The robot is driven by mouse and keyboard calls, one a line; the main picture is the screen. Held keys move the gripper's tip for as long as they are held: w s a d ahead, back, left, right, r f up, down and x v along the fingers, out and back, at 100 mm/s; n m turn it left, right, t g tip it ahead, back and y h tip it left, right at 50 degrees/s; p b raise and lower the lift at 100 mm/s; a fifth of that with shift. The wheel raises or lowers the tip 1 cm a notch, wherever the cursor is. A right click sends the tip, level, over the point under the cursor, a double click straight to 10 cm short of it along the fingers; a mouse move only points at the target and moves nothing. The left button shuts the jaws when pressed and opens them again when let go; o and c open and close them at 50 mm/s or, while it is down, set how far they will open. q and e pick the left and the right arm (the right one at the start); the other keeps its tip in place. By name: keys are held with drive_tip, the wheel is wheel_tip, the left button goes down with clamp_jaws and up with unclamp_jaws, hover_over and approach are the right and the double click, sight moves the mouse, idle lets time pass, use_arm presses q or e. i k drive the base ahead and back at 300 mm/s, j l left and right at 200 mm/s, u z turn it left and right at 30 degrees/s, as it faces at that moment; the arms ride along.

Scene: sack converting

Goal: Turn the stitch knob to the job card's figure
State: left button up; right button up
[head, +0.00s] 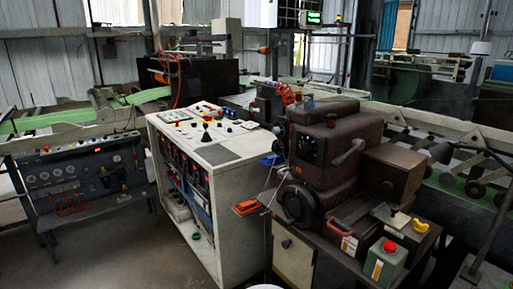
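A brown machine (325,150) with a ribbed dark front stands right of centre. A round dark wheel (298,203) is low on its left side, and a grey lever (350,152) sticks out at its right. A brown box (393,172) adjoins it, with a pale flat plate (390,214) below. I cannot tell which part is the stitch knob. No job card or figure is readable. A white control cabinet (215,150) with small knobs and buttons on top stands left of the machine. Neither of my grippers is in view.
A green-grey box with a red button (390,247) stands at the machine's front right, near a yellow item (420,225). An orange item (246,208) is at the cabinet's right side. A dark gauge panel (75,175) stands left. Bare floor (135,240) is clear in front.

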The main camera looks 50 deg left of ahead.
sight(304, 149)
drive_tip(key=u, duration=1.25)
